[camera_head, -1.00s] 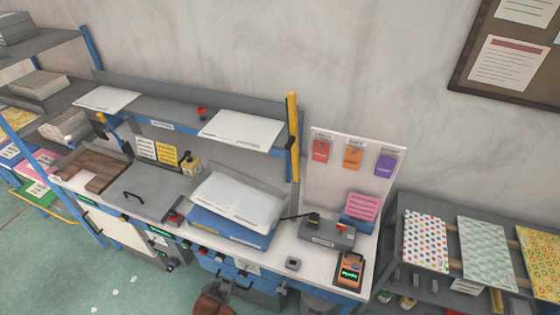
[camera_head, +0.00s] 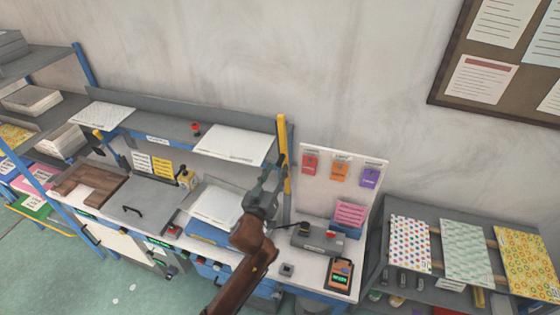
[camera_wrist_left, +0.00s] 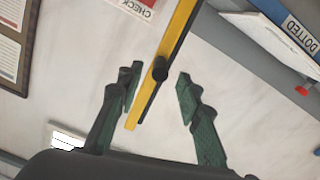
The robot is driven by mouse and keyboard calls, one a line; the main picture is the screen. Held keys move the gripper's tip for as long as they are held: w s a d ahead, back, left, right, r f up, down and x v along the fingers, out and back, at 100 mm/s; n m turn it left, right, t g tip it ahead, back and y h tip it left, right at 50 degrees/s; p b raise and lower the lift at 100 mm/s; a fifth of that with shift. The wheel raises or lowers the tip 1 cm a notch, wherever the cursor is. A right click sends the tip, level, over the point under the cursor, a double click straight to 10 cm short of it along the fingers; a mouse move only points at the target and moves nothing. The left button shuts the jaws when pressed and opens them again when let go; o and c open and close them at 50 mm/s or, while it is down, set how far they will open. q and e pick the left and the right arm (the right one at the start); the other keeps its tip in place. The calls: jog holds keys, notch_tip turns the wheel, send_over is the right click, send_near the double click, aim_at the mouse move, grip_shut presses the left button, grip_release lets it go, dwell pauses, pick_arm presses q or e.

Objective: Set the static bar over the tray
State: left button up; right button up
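The static bar appears to be the yellow bar (camera_head: 283,135) standing upright at the right end of the overhead shelf. It also shows in the left wrist view (camera_wrist_left: 178,35), with a dark knob (camera_wrist_left: 160,69) on it. My left gripper (camera_head: 272,176) is raised in front of the bar's lower part. In the left wrist view the gripper (camera_wrist_left: 159,80) is open, its fingertips either side of the knob, not visibly touching it. The blue tray (camera_head: 206,233) holds white sheets (camera_head: 216,204) on the bench, left of my forearm, which hides its right part. My right gripper is out of view.
The overhead shelf (camera_head: 180,130) runs above the bench. A grey device (camera_head: 318,238), a pink pad stack (camera_head: 350,214) and an orange meter (camera_head: 340,275) stand right of my arm. A tag board (camera_head: 326,190) rises behind them. A rack of patterned sheets (camera_head: 466,252) is at right.

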aim_at(278, 166)
pick_arm(q)
jog(key=x, duration=0.5)
jog(key=shift+p, duration=0.4)
jog(key=shift+c, duration=0.7)
grip_shut()
